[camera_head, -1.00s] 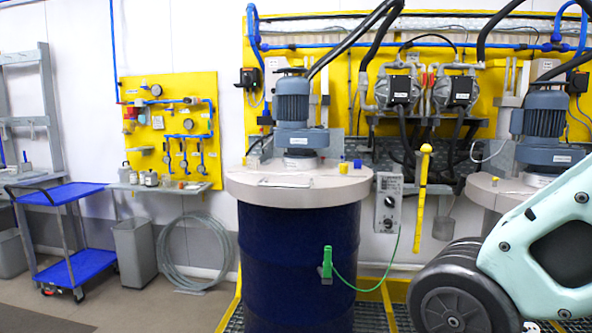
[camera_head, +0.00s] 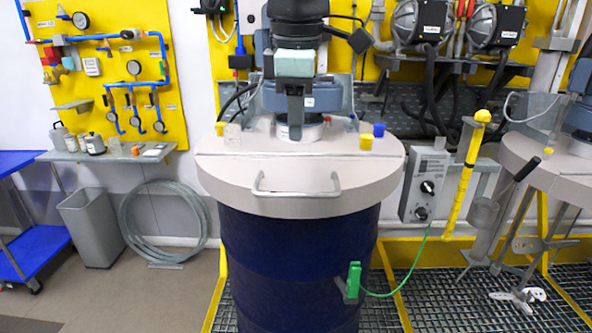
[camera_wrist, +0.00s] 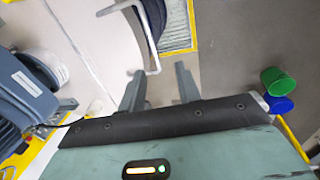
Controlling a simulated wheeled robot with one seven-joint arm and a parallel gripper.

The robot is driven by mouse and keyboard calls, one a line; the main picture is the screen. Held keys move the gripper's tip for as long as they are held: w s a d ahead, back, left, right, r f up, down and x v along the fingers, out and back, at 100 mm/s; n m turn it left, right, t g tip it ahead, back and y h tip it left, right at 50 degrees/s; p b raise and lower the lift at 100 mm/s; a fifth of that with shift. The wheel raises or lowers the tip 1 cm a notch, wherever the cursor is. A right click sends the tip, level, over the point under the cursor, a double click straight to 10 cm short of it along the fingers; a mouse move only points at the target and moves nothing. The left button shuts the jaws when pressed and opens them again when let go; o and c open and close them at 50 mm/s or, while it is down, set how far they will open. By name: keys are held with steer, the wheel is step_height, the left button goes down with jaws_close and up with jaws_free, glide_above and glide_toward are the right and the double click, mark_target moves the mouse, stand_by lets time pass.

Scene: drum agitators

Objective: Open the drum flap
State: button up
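The dark blue drum (camera_head: 290,260) stands upright with a beige round lid. The flap (camera_head: 225,172) is the front part of the lid, lying flat, with a seam behind it. A pale bar handle (camera_head: 297,192) is at its front edge; it also shows in the wrist view (camera_wrist: 154,50), beyond the fingertips. My gripper (camera_head: 295,118) points down above the rear of the lid, in front of the motor. In the wrist view my gripper (camera_wrist: 157,78) has two dark fingers set apart with nothing between them. The handle is apart from the fingers.
The mixer motor (camera_wrist: 28,90) stands close to my gripper at the left in the wrist view. Green (camera_wrist: 278,81) and blue (camera_wrist: 279,105) caps are at the right. A green clamp (camera_head: 353,280) with a cable is on the drum's side. A grey control box (camera_head: 424,185) stands to the right.

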mark_target(296, 195)
steer(key=w+f, duration=0.1)
steer(key=f, duration=0.4)
steer(key=w+f+p, duration=0.1)
steer(key=w+f, duration=0.1)
steer(key=f, duration=0.3)
steer(key=w+f+p, duration=0.1)
steer(key=f, duration=0.4)
steer(key=shift+w, duration=0.4)
steer(key=shift+r+p, duration=0.15)
steer(key=shift+p, duration=0.15)
jaws_close()
